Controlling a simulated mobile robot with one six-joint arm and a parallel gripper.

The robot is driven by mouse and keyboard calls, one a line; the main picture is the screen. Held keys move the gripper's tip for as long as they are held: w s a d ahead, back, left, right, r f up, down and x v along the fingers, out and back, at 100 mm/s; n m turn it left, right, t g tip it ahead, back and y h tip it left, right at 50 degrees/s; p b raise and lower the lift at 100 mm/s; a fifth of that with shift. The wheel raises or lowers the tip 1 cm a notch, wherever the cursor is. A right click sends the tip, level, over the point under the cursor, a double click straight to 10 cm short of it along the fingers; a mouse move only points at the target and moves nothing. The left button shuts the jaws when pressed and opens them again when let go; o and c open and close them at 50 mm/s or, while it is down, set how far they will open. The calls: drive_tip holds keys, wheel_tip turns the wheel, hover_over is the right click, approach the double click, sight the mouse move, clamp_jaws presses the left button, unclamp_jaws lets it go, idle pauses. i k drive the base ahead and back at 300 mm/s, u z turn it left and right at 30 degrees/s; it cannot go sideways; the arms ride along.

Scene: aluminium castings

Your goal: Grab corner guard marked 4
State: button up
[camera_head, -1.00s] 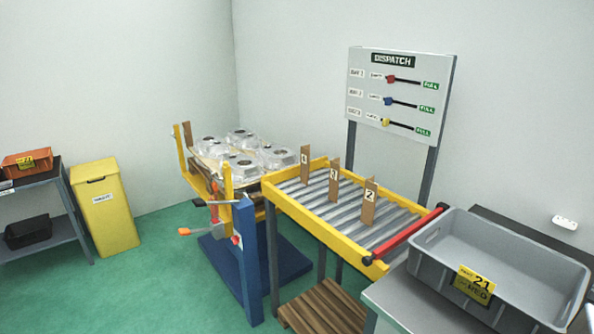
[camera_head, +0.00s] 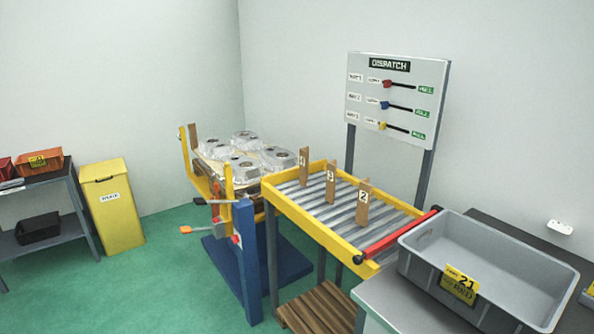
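Three brown upright corner guards stand in a row on the roller conveyor. The leftmost and farthest guard (camera_head: 303,168) carries a small white label that looks like a 4, though it is small and blurred. The guard marked 3 (camera_head: 331,186) stands in the middle, and the guard marked 2 (camera_head: 363,205) is nearest and rightmost. The guards stand apart from each other. My gripper is not in view.
The conveyor has a yellow frame (camera_head: 310,232) and a red bar (camera_head: 398,236) at its near right end. Left of it, silver castings (camera_head: 245,140) sit between yellow posts. A grey crate (camera_head: 540,292) stands front right. Green floor (camera_head: 170,260) is clear at left.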

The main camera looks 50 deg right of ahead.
sight(303, 151)
drive_tip(key=z, duration=0.1)
drive_tip(key=i, duration=0.95)
drive_tip(key=u, duration=0.05)
